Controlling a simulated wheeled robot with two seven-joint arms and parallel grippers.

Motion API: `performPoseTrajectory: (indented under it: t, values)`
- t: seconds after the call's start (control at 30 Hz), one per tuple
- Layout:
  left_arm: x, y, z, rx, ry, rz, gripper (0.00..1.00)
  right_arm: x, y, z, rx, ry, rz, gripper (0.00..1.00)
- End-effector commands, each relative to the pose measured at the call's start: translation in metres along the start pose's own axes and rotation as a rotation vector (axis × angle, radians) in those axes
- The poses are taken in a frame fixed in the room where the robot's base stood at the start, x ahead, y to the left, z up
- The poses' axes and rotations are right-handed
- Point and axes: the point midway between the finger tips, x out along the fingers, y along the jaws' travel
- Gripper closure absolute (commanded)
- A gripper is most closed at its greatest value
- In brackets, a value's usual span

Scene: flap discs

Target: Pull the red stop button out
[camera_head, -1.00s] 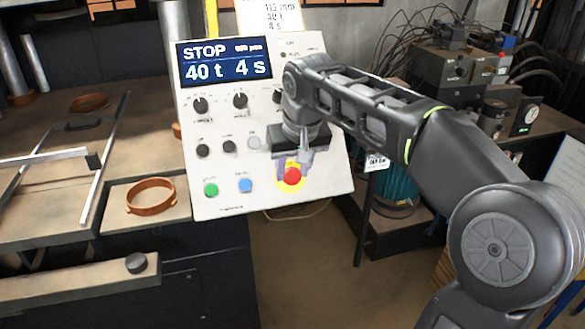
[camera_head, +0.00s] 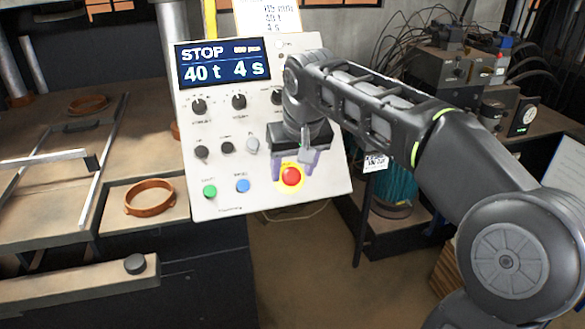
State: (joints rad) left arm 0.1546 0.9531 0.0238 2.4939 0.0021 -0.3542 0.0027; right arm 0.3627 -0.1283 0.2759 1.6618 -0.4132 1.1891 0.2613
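The red stop button (camera_head: 291,176) sits on a yellow ring low on the sloped white control panel (camera_head: 225,186). Its red face shows fully. My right gripper (camera_head: 292,164) is at the panel, just above the button, with its two light purple fingers spread to the upper left and upper right of it. The fingers look open, apart from each other, and I cannot tell whether they touch the button. The panel's display (camera_head: 224,63) reads STOP, 40 t and 4 s. My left gripper is not in view.
Green (camera_head: 209,191) and blue (camera_head: 242,185) buttons sit left of the red one, with black knobs above. An orange ring (camera_head: 150,197) lies on the bench at left. A hydraulic unit (camera_head: 445,68) with hoses stands at right.

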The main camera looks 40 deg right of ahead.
Motion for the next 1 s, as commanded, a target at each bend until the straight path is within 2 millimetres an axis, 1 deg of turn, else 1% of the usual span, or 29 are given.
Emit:
performPoseTrajectory:
  t: [0.27, 0.37, 0.43, 0.57, 0.8, 0.9, 1.0]
  values:
    - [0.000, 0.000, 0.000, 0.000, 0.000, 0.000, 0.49, 0.001, 0.000, 0.000, 0.000, -0.001, 0.000, 0.41]
    - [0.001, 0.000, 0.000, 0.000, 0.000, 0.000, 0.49, -0.002, 0.000, 0.000, 0.000, -0.001, 0.000, 0.41]
    - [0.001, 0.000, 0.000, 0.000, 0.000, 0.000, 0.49, -0.007, 0.000, 0.000, 0.000, 0.000, 0.000, 0.41]
    - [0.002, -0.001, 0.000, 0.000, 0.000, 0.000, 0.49, -0.024, 0.000, -0.001, 0.000, 0.003, 0.000, 0.41]
    - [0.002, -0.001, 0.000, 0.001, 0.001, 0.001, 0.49, -0.063, 0.000, -0.001, 0.000, 0.001, 0.000, 0.41]
    - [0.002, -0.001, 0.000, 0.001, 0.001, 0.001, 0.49, -0.073, 0.000, 0.000, 0.000, 0.000, 0.000, 0.41]
    - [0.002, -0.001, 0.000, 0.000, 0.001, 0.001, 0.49, -0.077, 0.000, 0.000, 0.000, -0.001, 0.000, 0.41]
